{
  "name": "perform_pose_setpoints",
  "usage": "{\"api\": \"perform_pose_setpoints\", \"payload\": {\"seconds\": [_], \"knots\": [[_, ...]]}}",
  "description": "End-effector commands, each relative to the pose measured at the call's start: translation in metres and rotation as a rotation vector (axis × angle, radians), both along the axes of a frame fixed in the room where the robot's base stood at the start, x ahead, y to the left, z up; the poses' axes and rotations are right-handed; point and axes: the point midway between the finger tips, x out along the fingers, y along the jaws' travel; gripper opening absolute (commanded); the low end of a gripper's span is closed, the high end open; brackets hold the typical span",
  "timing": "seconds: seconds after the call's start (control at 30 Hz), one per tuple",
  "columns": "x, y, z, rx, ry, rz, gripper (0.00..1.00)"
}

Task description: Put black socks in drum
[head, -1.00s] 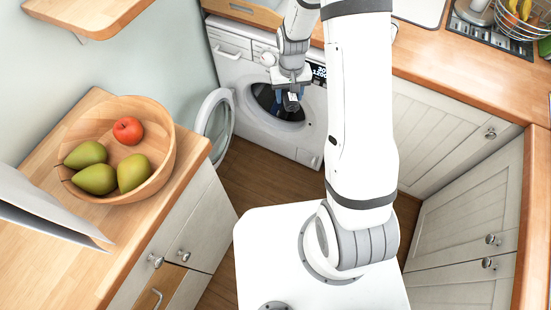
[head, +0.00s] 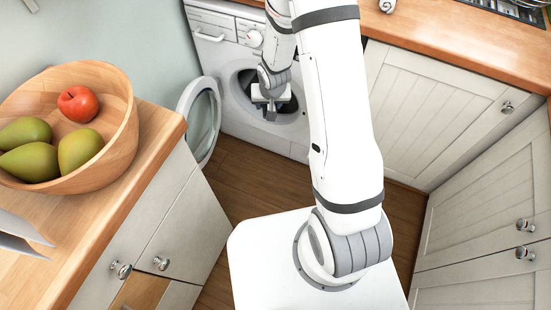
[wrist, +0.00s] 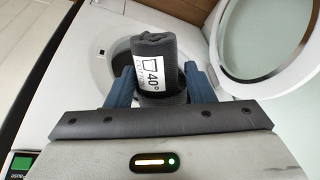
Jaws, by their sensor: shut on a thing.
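The black socks (wrist: 157,62) are a dark rolled bundle with a white label reading 40°. In the wrist view they sit between the two blue fingers of my gripper (wrist: 160,80), which is shut on them. The drum (wrist: 118,52) opening of the white washing machine lies just beyond the bundle. In the head view my gripper (head: 271,105) is at the front of the drum opening (head: 287,117), and the socks are hidden there by my wrist. I cannot tell how far the bundle reaches into the opening.
The round washing machine door (head: 200,122) stands open to the left of the opening. A counter with a wooden bowl (head: 120,150) of fruit is at the left. White cabinets (head: 440,115) stand at the right. Wooden floor (head: 240,180) shows between them.

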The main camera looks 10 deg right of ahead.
Motion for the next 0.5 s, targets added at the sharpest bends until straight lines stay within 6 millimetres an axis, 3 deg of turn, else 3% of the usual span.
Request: {"api": "perform_pose_setpoints", "payload": {"seconds": [0.03,0.5], "knots": [[0.001,0.001,-0.032,-0.002,-0.031,-0.005,0.26],[0.010,0.007,-0.159,0.010,-0.344,-0.141,0.26]]}}
